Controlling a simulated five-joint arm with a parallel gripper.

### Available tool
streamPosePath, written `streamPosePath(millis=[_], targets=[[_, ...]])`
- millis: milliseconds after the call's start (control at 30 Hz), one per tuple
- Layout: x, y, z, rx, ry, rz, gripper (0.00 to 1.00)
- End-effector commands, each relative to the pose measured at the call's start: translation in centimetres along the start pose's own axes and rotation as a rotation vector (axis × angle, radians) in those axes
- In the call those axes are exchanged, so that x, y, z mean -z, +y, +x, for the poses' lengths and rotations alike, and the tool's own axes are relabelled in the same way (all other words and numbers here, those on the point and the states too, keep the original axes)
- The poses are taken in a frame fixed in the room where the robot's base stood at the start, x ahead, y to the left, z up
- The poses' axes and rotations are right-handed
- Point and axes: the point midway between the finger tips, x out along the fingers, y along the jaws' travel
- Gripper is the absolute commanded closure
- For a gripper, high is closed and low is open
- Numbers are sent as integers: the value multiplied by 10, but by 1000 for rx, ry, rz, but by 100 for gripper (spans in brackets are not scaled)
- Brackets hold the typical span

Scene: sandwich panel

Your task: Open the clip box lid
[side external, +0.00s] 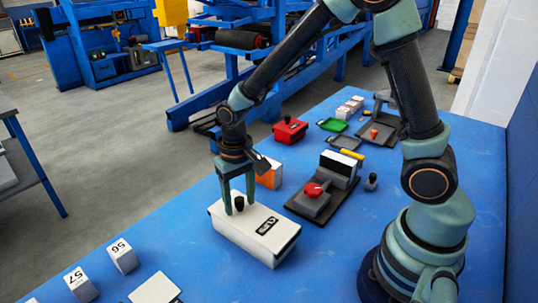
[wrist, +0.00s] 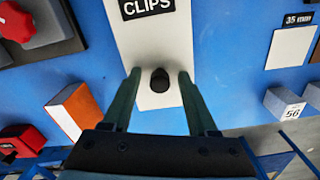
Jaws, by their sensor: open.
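The clip box (side external: 253,232) is a long white box with a black label reading CLIPS, standing on the blue table with its lid down. A black knob (side external: 239,203) stands up from the lid near the end farther from my base. In the wrist view the lid (wrist: 150,45) and knob (wrist: 160,80) show from above. My gripper (side external: 238,204) points down over the box, open, with one finger on each side of the knob. In the wrist view a gap shows between the knob and each fingertip of my gripper (wrist: 160,75). Fingertip contact with the lid cannot be told.
An orange and white block (side external: 269,174) stands close behind the box. A dark fixture with a red knob (side external: 313,189) is to its right. A red box (side external: 290,130) and green tray (side external: 332,125) lie farther back. White numbered blocks (side external: 122,256) stand front left. Table left of the box is clear.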

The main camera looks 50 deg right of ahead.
Motion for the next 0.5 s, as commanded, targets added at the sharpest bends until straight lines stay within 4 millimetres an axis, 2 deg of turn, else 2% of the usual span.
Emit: streamPosePath(millis=[267,367,400,433,500], targets=[[0,0,2,0,0,0,41],[0,0,2,0,0,0,76],[0,0,2,0,0,0,91],[0,0,2,0,0,0,100],[0,0,1,0,0,0,100]])
